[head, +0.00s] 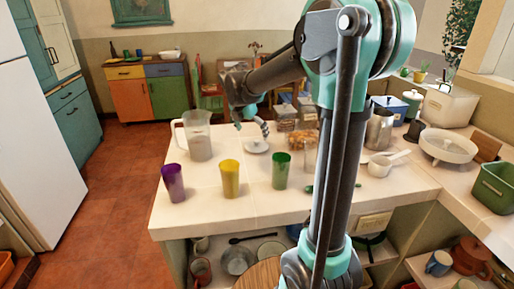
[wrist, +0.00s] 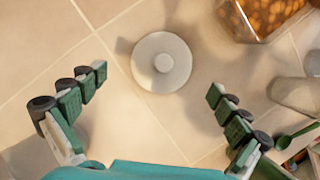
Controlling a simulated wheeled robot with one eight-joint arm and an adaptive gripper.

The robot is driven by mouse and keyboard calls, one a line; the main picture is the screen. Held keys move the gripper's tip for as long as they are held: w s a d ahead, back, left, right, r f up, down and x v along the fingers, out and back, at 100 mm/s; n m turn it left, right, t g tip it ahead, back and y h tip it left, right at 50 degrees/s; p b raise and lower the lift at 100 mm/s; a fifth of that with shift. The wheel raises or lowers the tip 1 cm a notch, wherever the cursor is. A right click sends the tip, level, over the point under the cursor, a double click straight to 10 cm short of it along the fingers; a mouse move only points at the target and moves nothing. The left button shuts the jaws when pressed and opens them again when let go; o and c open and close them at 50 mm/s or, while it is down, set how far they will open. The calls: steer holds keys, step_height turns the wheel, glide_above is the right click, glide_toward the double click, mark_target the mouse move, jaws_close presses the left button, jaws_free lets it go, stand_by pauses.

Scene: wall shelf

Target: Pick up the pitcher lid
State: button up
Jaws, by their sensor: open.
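The pitcher lid (head: 257,147) is a small white round disc with a raised knob, lying flat on the tiled counter. In the wrist view the lid (wrist: 161,62) lies beyond my fingertips, roughly centred between them. My gripper (wrist: 158,82) is open and empty, with a finger on each side and apart from the lid. In the head view my gripper (head: 252,126) hangs just above the lid. The clear pitcher (head: 197,140) stands upright to the left of the lid, its handle to the left.
Purple (head: 173,183), yellow (head: 230,178) and green (head: 281,171) cups stand along the counter's front. A jar of brown food (wrist: 262,14) is close at the lid's upper right. The counter left of the lid is bare.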

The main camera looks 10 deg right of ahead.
mark_target(257, 141)
steer(key=shift+d+x, duration=0.1)
steer(key=shift+x, duration=1.3)
steer(key=shift+d+x, duration=0.15)
steer(key=shift+x, duration=1.2)
steer(key=shift+s+r, duration=0.1)
steer(key=c, duration=1)
steer(key=shift+c, duration=0.7)
